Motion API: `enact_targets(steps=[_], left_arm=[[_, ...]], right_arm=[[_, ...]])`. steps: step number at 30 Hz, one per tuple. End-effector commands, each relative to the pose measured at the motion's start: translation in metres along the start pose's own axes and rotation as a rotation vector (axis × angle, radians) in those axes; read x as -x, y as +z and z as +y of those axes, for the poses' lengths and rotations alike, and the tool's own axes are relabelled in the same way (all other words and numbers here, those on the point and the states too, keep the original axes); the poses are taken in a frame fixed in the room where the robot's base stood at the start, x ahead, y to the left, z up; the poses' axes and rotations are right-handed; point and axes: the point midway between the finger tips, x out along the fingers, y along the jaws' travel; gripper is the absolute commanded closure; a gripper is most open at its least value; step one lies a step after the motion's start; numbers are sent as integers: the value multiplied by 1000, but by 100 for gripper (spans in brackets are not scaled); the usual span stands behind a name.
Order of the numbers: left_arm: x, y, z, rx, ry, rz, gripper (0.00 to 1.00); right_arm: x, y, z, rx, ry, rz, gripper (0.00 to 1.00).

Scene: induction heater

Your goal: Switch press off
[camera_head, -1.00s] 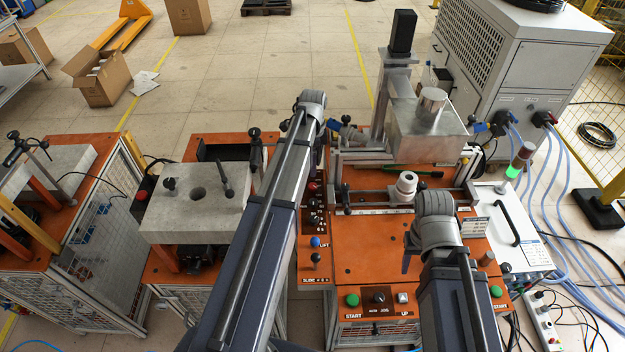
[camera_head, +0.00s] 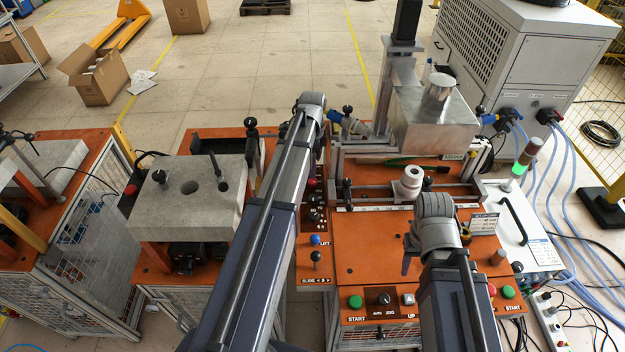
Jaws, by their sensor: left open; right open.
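The press (camera_head: 435,120) stands on an orange-topped bench (camera_head: 370,272), with a grey metal block on a column. A narrow side panel (camera_head: 310,270) carries a blue knob (camera_head: 315,239), a black-knobbed lever (camera_head: 316,257) and several small controls further back, partly hidden by my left arm. The front panel has a green START button (camera_head: 355,301), a black rotary switch (camera_head: 383,299) marked AUTO, and a pale UP button (camera_head: 408,299). Another green START button (camera_head: 508,292) is at the right.
A second orange bench with a grey block (camera_head: 195,205) stands to the left. A white box (camera_head: 523,235) with a black handle and a green-lit signal lamp (camera_head: 521,165) are at the right. A large chiller (camera_head: 540,75) with blue hoses stands behind.

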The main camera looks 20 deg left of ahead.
Motion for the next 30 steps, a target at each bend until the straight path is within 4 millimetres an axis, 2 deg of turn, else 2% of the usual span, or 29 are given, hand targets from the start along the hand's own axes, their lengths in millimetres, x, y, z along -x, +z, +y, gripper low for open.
enact_targets(steps=[1, 9, 15, 26, 30], left_arm=[[-10, 0, 0, 0, 0, 0, 31], [-45, 0, 0, 0, 0, 0, 31], [-64, 0, 0, 0, 0, 0, 31], [-67, 0, 0, 0, 0, 0, 31], [-67, 0, 0, 0, 0, 0, 44]], right_arm=[[-10, -1, -1, 0, 0, 0, 50], [-44, -3, -4, -2, 0, 0, 50], [-64, -4, -6, -2, 0, 0, 50], [-66, -4, -6, -2, 0, 0, 50], [-66, -4, -6, -2, 0, 0, 50]])
